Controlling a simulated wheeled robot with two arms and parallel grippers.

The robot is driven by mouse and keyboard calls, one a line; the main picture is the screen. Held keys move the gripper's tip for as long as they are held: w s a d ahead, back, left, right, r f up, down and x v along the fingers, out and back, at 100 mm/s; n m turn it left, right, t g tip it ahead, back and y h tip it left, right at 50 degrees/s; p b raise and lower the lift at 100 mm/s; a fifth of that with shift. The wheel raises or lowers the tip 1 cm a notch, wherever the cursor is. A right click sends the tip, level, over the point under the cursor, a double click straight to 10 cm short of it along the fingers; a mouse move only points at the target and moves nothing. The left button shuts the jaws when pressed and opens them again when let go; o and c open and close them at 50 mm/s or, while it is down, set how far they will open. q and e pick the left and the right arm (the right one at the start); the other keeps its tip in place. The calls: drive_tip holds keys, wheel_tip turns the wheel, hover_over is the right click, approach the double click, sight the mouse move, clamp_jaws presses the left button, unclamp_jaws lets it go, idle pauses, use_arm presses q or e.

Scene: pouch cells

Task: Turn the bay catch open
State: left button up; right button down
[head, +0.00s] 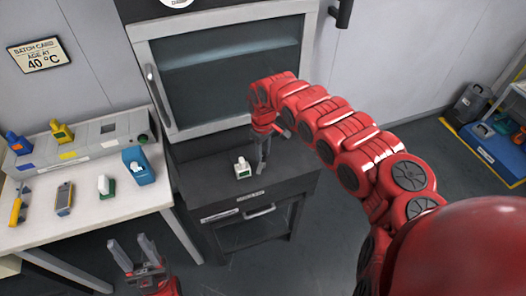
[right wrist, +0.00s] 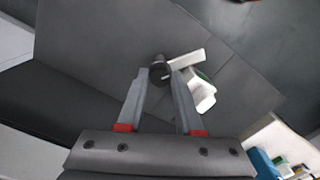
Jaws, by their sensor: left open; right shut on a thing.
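The bay catch shows in the right wrist view as a dark round hub (right wrist: 158,72) with a pale lever (right wrist: 186,60) pointing right. My right gripper (right wrist: 160,80) is shut on it, with one fingertip on each side. In the head view my right gripper (head: 263,158) points down over the dark cabinet top, and I cannot make out the catch there. My left gripper (head: 136,255) is open and empty, low in the head view, in front of the white bench.
A white and green item (head: 242,168) stands on the dark cabinet (head: 205,190) beside my right gripper. A glass-fronted chamber (head: 235,70) is behind. The white bench (head: 130,205) at left holds a blue container (head: 138,166), tools and a grey rack (head: 95,140).

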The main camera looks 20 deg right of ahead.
drive_tip(key=n, duration=0.3)
drive_tip(key=shift+n, duration=0.3)
drive_tip(key=shift+n+b, duration=0.4)
drive_tip(key=shift+n, duration=1.4)
drive_tip(key=c, duration=0.6)
unclamp_jaws()
wheel_tip(320, 180, up, 18)
drive_tip(key=b, duration=0.3)
drive_tip(key=shift+f+b, duration=0.25)
drive_tip(key=shift+b, duration=0.15)
